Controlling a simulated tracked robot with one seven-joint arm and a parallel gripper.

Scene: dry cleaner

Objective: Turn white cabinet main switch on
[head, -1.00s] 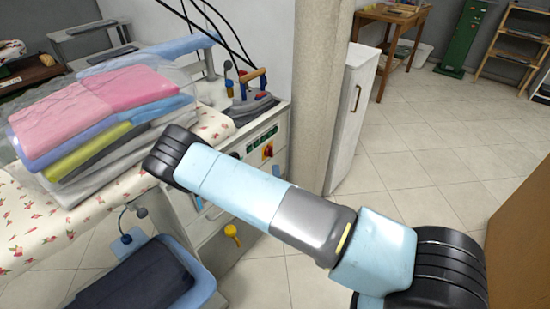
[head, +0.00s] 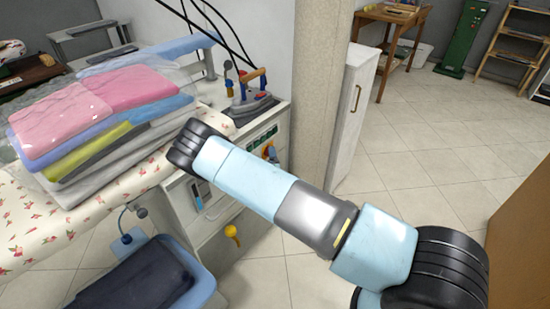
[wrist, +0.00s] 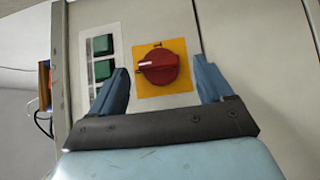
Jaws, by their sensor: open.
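The main switch (wrist: 159,67) is a red rotary knob on a yellow square plate on the front of the white cabinet (wrist: 235,30). A pale mark on the knob's left side points left, and its grip bar lies roughly level. My gripper (wrist: 160,80) is open in the wrist view, with one blue finger on each side of the yellow plate. The knob lies between the fingers as seen; contact cannot be told. In the head view the white cabinet (head: 240,225) stands under the iron, and my arm hides part of its front.
Two green buttons (wrist: 103,57) sit on a pale plate left of the switch. An iron (head: 248,100) rests on the cabinet top. Folded clothes (head: 95,120) lie on the floral ironing board (head: 35,225). A pillar (head: 320,90) stands close on the right. Tiled floor is open farther right.

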